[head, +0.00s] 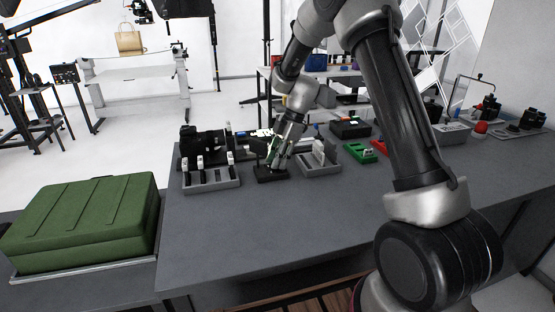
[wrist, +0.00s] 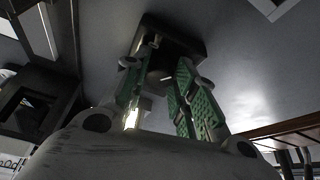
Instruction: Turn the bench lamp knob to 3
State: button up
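A small black box (head: 271,175) stands on the grey bench below my gripper; I take it to be the lamp's knob box. In the wrist view the dark box (wrist: 192,47) is at the top centre, with a rounded dark knob (wrist: 158,76) on it. My gripper (head: 274,162) points down at the box. In the wrist view its green-padded fingers (wrist: 160,92) are spread apart, one on each side of the knob. I see no clear contact between pads and knob. The dial marks and the knob's setting cannot be read.
A grey rack (head: 212,181) with several upright pieces stands just left of the box, and another grey tray (head: 320,169) just right. Green (head: 360,153) and red bins lie further right. A green case (head: 82,222) sits at the left. The bench front is clear.

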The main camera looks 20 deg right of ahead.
jog(key=shift+c, duration=0.7)
jog(key=m, duration=0.2)
jog(key=m+t, duration=0.1)
jog(key=m, duration=0.1)
jog(key=m+t, duration=0.1)
jog(key=m, duration=0.1)
jog(key=shift+s, duration=0.25)
jog(key=m+t, duration=0.1)
jog(key=m, duration=0.2)
jog(key=m+t+h, duration=0.1)
jog(key=m, duration=0.2)
jog(key=shift+s+a+h, duration=0.15)
jog(key=shift+h, duration=0.15)
jog(key=shift+m, duration=0.3)
jog(key=shift+t, duration=0.3)
jog(key=o, duration=1)
jog(key=shift+o, duration=0.2)
